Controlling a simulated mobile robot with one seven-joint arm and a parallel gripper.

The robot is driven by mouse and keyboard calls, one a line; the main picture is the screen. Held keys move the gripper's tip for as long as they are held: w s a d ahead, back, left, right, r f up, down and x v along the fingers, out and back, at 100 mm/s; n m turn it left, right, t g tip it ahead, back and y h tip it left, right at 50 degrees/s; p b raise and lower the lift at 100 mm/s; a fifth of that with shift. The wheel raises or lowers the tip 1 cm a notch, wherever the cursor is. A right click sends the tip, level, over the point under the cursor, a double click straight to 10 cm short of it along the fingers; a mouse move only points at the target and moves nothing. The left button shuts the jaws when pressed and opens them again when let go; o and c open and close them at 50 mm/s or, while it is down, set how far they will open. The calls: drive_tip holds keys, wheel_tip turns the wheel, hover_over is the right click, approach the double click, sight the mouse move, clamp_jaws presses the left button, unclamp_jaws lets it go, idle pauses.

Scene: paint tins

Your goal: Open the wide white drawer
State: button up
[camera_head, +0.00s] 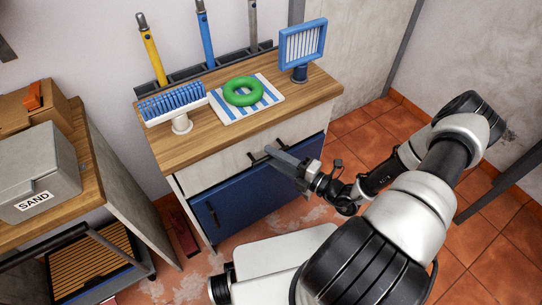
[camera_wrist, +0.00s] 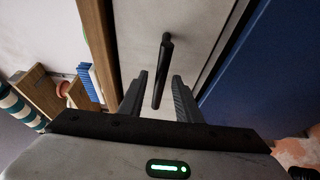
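The wide white drawer (camera_head: 221,166) sits under the wooden top of the cabinet, and its front looks flush, so it appears closed. It also shows in the wrist view (camera_wrist: 198,38). Its black bar handle (camera_wrist: 163,68) lies between my two fingers in the wrist view, with a gap on each side. In the head view the handle (camera_head: 257,160) is partly hidden by my gripper (camera_head: 272,155). My gripper is open and points at the drawer front. I cannot tell how deep the handle sits between the fingers.
Below the drawer is a blue front (camera_head: 245,205) with a dark handle. On the cabinet top stand a blue brush (camera_head: 172,103), a green ring (camera_head: 243,91) on a striped cloth, and a blue-framed stand (camera_head: 302,45). A shelf with a SAND box (camera_head: 38,172) stands left.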

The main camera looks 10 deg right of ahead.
drive_tip(key=shift+w+a, duration=0.45)
clamp_jaws()
drive_tip(key=shift+s, duration=0.1)
drive_tip(key=s+d, duration=0.2)
drive_tip(key=s, duration=0.6)
drive_tip(key=s+d+p, duration=0.1)
drive_tip(key=s+d, duration=0.2)
drive_tip(key=s, duration=0.5)
drive_tip(key=shift+d, duration=0.2)
